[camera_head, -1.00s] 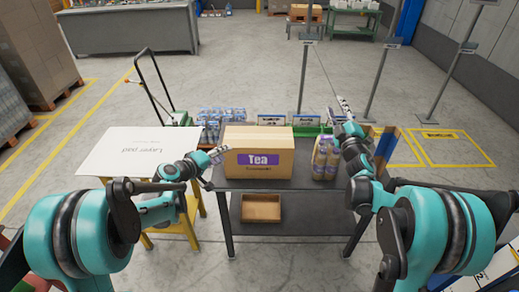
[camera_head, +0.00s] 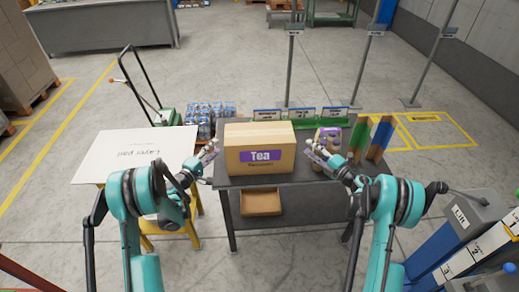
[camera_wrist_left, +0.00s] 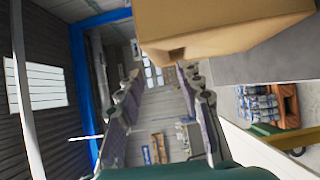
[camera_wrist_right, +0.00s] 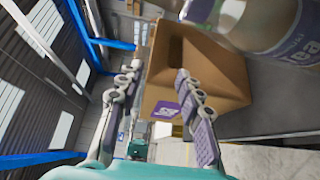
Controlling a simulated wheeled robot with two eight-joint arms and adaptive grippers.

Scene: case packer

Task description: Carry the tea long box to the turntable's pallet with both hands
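The tea long box (camera_head: 262,133), brown cardboard with a purple Tea label, sits upright on the dark table (camera_head: 300,178). My left gripper (camera_head: 209,153) is open and empty just off the box's left side. In the left wrist view the box (camera_wrist_left: 225,28) is above the parted fingers (camera_wrist_left: 160,90). My right gripper (camera_head: 318,150) is open to the right of the box, apart from it. In the right wrist view the box (camera_wrist_right: 226,77) shows ahead of and beside the parted fingers (camera_wrist_right: 160,85). I cannot make out the turntable's pallet.
Tea bottles (camera_head: 328,132) stand close behind my right gripper; one (camera_wrist_right: 283,30) looms near in its wrist view. A layer pad board (camera_head: 130,155) lies left. A small carton tray (camera_head: 260,202) is on the lower shelf. Signposts (camera_head: 362,70) stand behind on open floor.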

